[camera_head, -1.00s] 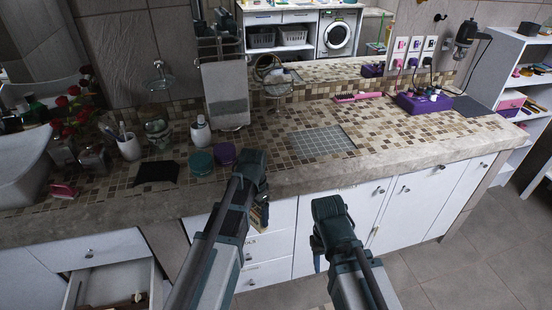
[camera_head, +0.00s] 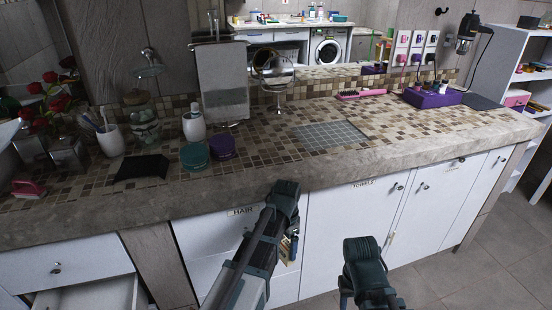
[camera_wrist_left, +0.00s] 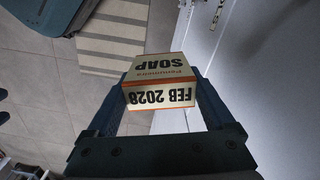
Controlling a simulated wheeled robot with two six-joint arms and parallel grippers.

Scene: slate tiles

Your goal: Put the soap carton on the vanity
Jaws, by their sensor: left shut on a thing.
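The vanity (camera_head: 330,172) is a stone-edged counter with a mosaic top and white cabinets below. My left gripper (camera_wrist_left: 162,88) is shut on the soap carton (camera_wrist_left: 160,96), a small cream and orange box marked SOAP and FEB 2028. In the head view a sliver of the carton (camera_head: 286,248) shows beside my left arm, in front of the cabinet doors and below the counter edge; the arm hides the rest. My right gripper (camera_head: 365,262) is in front of the cabinets, lower right of the left one; its fingers are not clear.
A grey tiled patch (camera_head: 330,135) on the counter is bare. Teal (camera_head: 194,156) and purple (camera_head: 222,146) jars, a black cloth (camera_head: 142,168), a soap dispenser (camera_head: 194,124) and a mirror (camera_head: 274,75) stand left of it. A pink brush (camera_head: 362,93) and purple box (camera_head: 432,97) are behind right.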

